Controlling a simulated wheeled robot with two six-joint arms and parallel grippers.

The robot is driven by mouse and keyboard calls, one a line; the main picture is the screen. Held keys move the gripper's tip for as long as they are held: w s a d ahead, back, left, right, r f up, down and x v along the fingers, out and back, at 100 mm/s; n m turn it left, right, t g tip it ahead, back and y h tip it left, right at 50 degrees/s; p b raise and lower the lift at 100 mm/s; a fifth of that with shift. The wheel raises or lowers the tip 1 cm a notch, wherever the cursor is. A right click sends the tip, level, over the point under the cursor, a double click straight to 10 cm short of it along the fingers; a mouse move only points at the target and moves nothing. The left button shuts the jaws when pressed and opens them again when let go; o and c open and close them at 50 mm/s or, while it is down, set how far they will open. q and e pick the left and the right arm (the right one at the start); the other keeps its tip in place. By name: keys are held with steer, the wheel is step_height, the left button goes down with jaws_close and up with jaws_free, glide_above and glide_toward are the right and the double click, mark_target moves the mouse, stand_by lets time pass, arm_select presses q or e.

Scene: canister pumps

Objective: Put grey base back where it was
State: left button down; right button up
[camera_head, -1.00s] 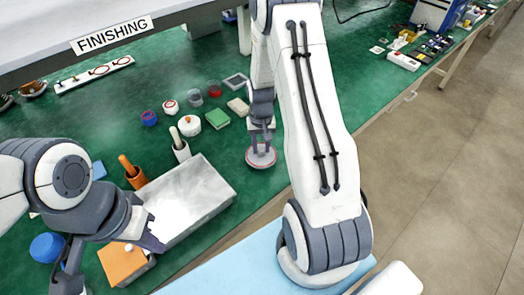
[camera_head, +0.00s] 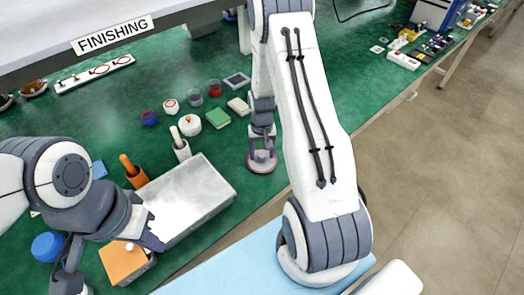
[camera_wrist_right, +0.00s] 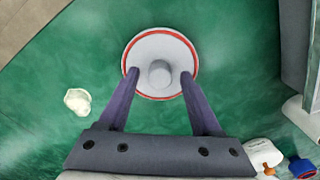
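The grey base (camera_head: 262,163) is a round pale grey disc with a red ring and a short grey knob in its middle. It is at the bench's near edge, beneath my right gripper (camera_head: 262,137). In the right wrist view the base (camera_wrist_right: 160,45) lies flat against the green, and my right gripper (camera_wrist_right: 160,75) has one finger on each side of the knob, with a visible gap on both sides. The fingers cover small parts of the disc. My left gripper (camera_head: 150,240) is beside the metal box at the left front; its fingers are partly hidden.
A metal box (camera_head: 190,195) and an orange-topped block (camera_head: 125,262) stand left of the base. Behind are a white mortar (camera_head: 189,125), a green sponge (camera_head: 218,118) and a beige block (camera_head: 238,105). The bench edge is close by.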

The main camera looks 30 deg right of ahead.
mark_target(262, 154)
steer(key=shift+r, duration=0.65)
step_height(262, 154, up, 11)
steer(key=b, duration=0.1)
steer(key=a+r+n, duration=0.2)
steer(key=a+r, duration=0.2)
steer(key=a, duration=0.4)
steer(key=s+a+r+n, duration=0.4)
steer(key=s+a, duration=0.3)
steer(key=a, duration=0.4)
steer(key=s+a+r+n, duration=0.1)
steer(key=s+a+n, duration=0.2)
steer(key=s, duration=0.4)
steer(key=s+a+r+n+y, duration=0.1)
steer(key=s+a+r+n, duration=0.1)
steer(key=s, duration=0.6)
steer(key=shift+s+a+n, duration=0.15)
steer(key=shift+a+n, duration=0.65)
steer(key=shift+a, duration=0.3)
steer(key=shift+r, duration=0.1)
